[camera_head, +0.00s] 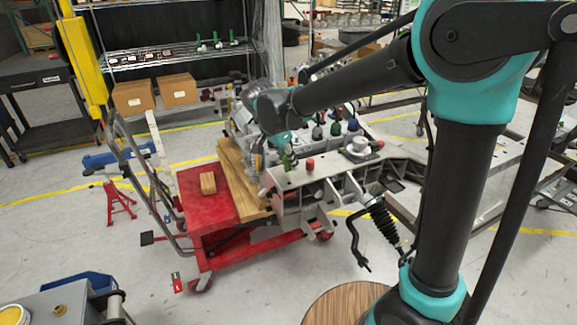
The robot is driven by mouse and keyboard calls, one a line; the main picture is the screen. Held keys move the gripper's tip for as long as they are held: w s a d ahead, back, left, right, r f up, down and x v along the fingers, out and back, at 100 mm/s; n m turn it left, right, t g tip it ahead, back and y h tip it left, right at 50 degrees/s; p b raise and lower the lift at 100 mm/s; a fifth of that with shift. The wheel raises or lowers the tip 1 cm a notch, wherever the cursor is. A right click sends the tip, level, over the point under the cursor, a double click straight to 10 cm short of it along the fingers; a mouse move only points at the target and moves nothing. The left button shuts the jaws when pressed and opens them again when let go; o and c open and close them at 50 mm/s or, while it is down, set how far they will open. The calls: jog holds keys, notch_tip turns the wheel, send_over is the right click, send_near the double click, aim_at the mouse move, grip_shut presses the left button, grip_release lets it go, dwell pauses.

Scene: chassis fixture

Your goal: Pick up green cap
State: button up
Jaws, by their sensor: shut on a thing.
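My arm reaches from the right across to the chassis fixture (340,172). My gripper (272,163) is at the left end of the fixture, small and partly hidden by my wrist. A green cap (288,162) shows right at the fingers, close over the fixture's top surface. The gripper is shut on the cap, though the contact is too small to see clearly. I cannot tell whether the cap is clear of the surface. Another green piece (335,129) stands farther back among dark and blue ones.
A red cap (310,164) stands just right of the gripper. The fixture rests by a red cart (207,205) with wooden planks (237,180) and a small wood block (208,183). A black spring strut (383,222) hangs at the front right. A wire shelf (175,57) stands behind.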

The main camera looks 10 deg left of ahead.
notch_tip(320, 180, up, 18)
jog(key=shift+f, duration=0.15)
dwell(0.3)
